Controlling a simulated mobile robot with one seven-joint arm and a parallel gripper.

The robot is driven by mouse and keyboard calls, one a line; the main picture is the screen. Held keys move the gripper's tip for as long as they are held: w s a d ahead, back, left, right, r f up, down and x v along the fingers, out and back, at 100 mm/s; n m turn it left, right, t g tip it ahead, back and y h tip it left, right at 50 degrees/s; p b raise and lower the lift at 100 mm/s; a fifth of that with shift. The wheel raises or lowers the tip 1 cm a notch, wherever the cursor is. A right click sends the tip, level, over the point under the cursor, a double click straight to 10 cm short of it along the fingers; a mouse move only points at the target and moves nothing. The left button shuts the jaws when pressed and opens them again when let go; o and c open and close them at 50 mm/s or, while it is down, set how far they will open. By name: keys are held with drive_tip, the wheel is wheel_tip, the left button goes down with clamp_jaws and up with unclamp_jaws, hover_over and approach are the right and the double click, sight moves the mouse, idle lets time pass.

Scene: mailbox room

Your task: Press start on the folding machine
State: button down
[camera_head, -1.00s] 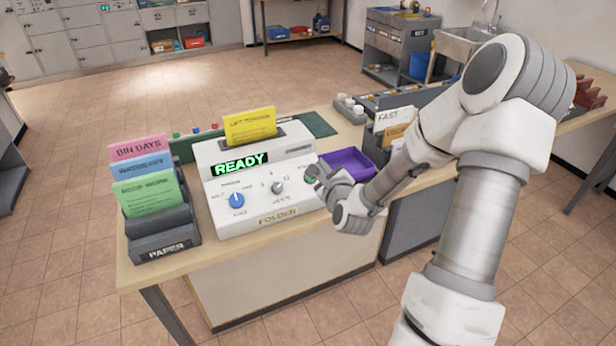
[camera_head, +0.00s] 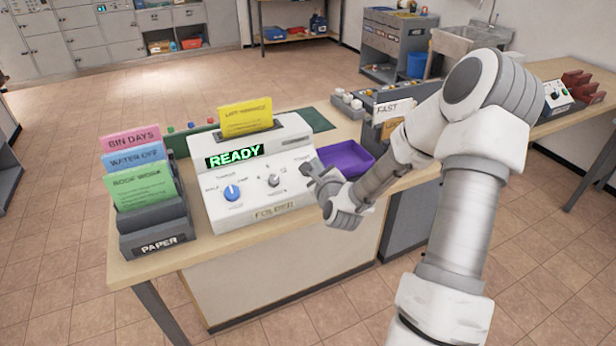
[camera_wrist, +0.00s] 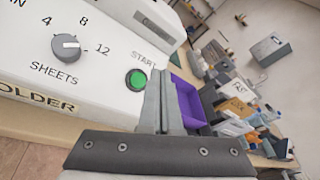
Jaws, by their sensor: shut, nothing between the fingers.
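The white folding machine (camera_head: 283,152) stands on the table. Its display (camera_head: 234,155) reads READY in green. A yellow sheet (camera_head: 246,118) stands in its top. On its front are a blue knob (camera_head: 232,193) and a grey SHEETS knob (camera_wrist: 67,46), whose pointer is towards 12. The green START button (camera_wrist: 136,79) shows in the wrist view, just left of my gripper's fingers. My gripper (camera_head: 318,170) is shut and empty at the machine's right front corner. It also shows in the wrist view (camera_wrist: 158,75). I cannot tell whether it touches the machine; the button looks uncovered.
A purple tray (camera_head: 347,157) sits right of the machine, close behind my gripper. A grey PAPER rack (camera_head: 156,238) with pink, blue and green sheets stands at left. A FAST-labelled sorter (camera_head: 393,112) stands near my arm. The floor in front is clear.

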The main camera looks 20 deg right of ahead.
drive_tip(key=shift+w+f+b, duration=0.45)
drive_tip(key=shift+f, duration=0.2)
drive_tip(key=shift+w+f+b, duration=0.4)
drive_tip(key=shift+f, duration=0.25)
idle(1.1)
drive_tip(key=shift+w+f+b, duration=0.25)
drive_tip(key=shift+f+b, duration=0.05)
drive_tip(key=shift+b, duration=0.1)
drive_tip(key=shift+w+f+b, duration=0.2)
drive_tip(key=shift+f+b, duration=0.15)
drive_tip(key=shift+b, duration=0.05)
idle(0.5)
drive_tip(key=shift+s+r+p, duration=0.45)
drive_tip(key=shift+r+p, duration=0.05)
drive_tip(key=shift+r, duration=0.15)
idle(0.3)
drive_tip(key=s+r+p, duration=0.2)
drive_tip(key=r+p, duration=0.1)
drive_tip(key=r, duration=0.1)
drive_tip(key=shift+s+r, duration=0.1)
drive_tip(key=shift+s, duration=0.3)
